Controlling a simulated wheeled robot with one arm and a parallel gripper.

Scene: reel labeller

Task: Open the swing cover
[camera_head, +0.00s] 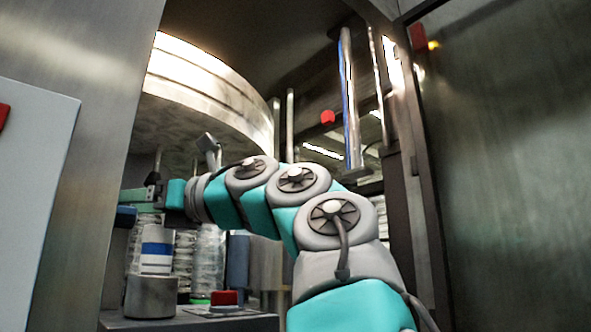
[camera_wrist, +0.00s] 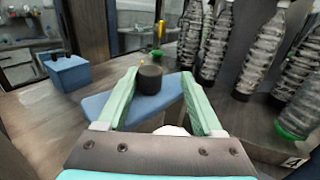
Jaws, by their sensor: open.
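A blue flat panel (camera_wrist: 100,104), which may be the swing cover, lies under my gripper in the wrist view. A dark round knob (camera_wrist: 149,79) stands up from it. My gripper (camera_wrist: 158,76) is open, its two pale green fingers on either side of the knob, with a gap visible at least on the right. In the head view my gripper (camera_head: 127,196) is at the left, partly behind the steel edge. A blue piece (camera_head: 125,216) shows just below it, mostly hidden, perhaps the same panel.
Several clear ribbed bottles (camera_wrist: 214,45) stand right of the panel in the wrist view. A blue box (camera_wrist: 68,72) is at the left. In the head view a blue-banded bottle (camera_head: 156,252) stands below my arm. A large metal drum (camera_head: 205,85) hangs above it.

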